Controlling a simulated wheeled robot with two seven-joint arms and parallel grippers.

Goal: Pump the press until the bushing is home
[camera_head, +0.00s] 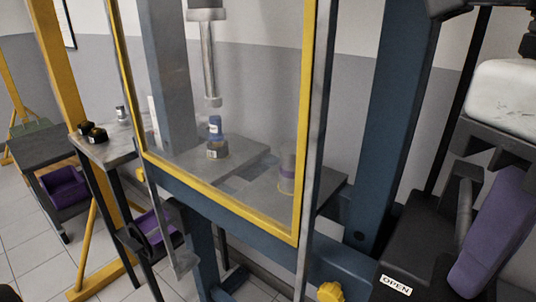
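The press ram (209,75) hangs inside the blue-framed press, behind a clear guard with a yellow frame (222,207). A gap shows between the ram's end and the bushing. At the right, a thick purple handle (492,240) slants up from a black unit marked OPEN (395,285). My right gripper (490,158), under a white wrist, is at the handle's upper end. Its fingertips are partly hidden, and its grip is unclear.
A banded clear cylinder (287,172) stands on the press bed at the right. A side table (112,150) at the left holds small dark and metal parts. A purple bin (65,188) sits low at the far left. A blue press column (385,110) rises left of my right gripper.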

